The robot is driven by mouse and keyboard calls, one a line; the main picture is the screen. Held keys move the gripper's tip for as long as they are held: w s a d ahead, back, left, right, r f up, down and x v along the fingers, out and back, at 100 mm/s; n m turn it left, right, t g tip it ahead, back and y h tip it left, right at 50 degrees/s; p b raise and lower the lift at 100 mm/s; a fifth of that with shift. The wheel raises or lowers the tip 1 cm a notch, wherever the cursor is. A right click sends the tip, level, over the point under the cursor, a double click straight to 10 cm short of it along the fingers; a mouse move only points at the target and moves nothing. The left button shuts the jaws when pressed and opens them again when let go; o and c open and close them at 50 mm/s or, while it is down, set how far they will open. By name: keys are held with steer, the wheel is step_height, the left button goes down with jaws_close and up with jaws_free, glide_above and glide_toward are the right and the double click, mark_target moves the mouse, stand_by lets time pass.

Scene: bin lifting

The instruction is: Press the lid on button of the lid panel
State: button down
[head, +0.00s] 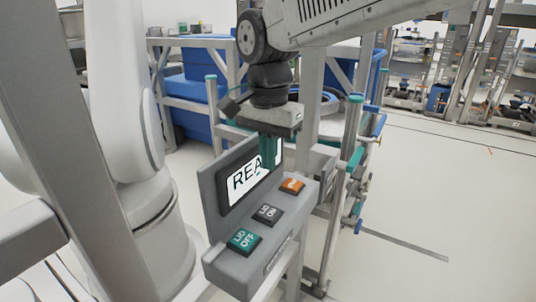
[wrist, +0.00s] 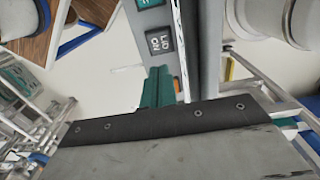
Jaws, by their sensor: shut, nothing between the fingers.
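The grey lid panel (head: 228,272) stands tilted, with a screen (head: 246,180) reading "REA" before my gripper hides the rest. The dark lid on button (head: 267,214) is the middle of three on its front. The green lid off button (head: 244,240) is nearer and the orange button (head: 292,185) is farther. My gripper (head: 270,158) has teal fingers, shut and empty, pointing down before the screen's right part. In the wrist view the fingers (wrist: 158,84) lie just below the lid on button (wrist: 159,41) and partly cover the orange button (wrist: 177,84). I see no contact with any button.
A metal frame with blue bins (head: 190,95) stands behind the panel. A steel post (head: 355,150) with teal and blue fittings stands right of it. Shelves (head: 430,80) line the back right. The pale floor (head: 440,200) at right is clear.

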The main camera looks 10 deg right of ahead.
mark_target(268, 210)
step_height(268, 210, down, 10)
steer(key=shift+f, duration=0.2)
stand_by(0.3)
